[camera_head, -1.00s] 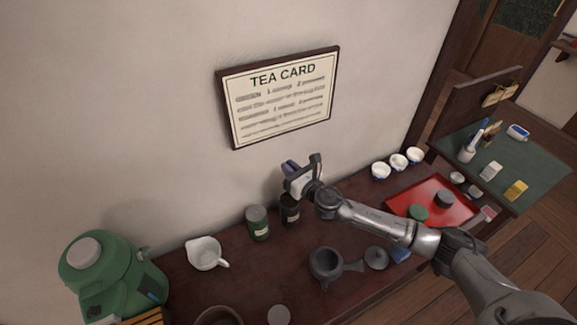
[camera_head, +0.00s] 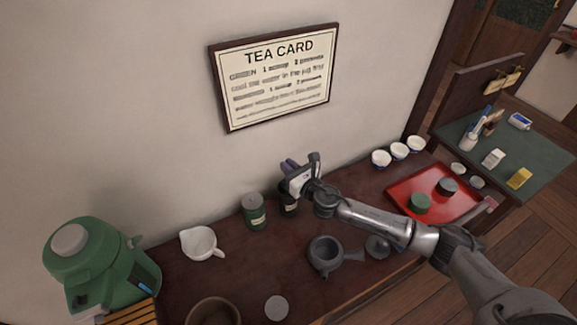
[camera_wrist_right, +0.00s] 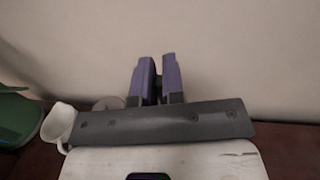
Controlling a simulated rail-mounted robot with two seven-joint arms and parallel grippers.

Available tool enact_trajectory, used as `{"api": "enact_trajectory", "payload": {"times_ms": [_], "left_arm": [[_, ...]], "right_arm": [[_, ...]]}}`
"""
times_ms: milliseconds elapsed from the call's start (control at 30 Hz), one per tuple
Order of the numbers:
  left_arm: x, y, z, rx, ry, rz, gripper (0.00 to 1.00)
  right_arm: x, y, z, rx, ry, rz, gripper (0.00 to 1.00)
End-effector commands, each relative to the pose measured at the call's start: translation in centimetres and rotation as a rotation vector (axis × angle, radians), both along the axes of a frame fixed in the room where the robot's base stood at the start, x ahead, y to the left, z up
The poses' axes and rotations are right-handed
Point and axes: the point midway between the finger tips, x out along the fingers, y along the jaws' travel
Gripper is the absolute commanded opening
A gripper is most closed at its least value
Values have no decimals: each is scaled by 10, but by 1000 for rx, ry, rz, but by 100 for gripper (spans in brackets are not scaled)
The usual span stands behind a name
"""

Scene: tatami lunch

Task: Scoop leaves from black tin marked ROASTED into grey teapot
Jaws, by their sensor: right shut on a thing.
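The black tin (camera_head: 289,204) stands on the dark counter near the wall; its top is hidden behind my right gripper. My right gripper (camera_head: 289,164) is just above and behind it, with its purple fingers pointing toward the wall. In the right wrist view the fingers (camera_wrist_right: 158,80) are close together, with a narrow dark thing between them that I cannot make out. The grey teapot (camera_head: 325,255) is open on the counter, in front and to the right of the tin. A grey lid (camera_head: 377,247) lies to its right. My left gripper is out of view.
A green tin (camera_head: 254,213) stands just left of the black one. A white pitcher (camera_head: 199,242) and green urn (camera_head: 100,265) are further left. A brown bowl (camera_head: 213,312) and grey disc (camera_head: 277,307) lie in front. A red tray (camera_head: 440,207) and white cups (camera_head: 398,150) are right.

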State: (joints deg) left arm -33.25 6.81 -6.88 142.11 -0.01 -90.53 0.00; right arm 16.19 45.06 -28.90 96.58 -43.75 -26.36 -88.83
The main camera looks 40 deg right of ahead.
Motion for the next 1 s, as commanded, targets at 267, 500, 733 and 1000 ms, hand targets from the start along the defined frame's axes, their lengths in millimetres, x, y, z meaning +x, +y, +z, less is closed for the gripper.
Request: {"api": "enact_trajectory", "payload": {"times_ms": [267,500,733,1000], "left_arm": [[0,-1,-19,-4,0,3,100],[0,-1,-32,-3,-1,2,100],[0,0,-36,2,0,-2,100],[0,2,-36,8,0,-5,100]], "right_arm": [[0,0,-26,1,1,-1,0],[0,0,-42,1,0,-1,0],[0,0,-48,0,-1,0,0],[0,0,-48,1,-1,0,0]]}}
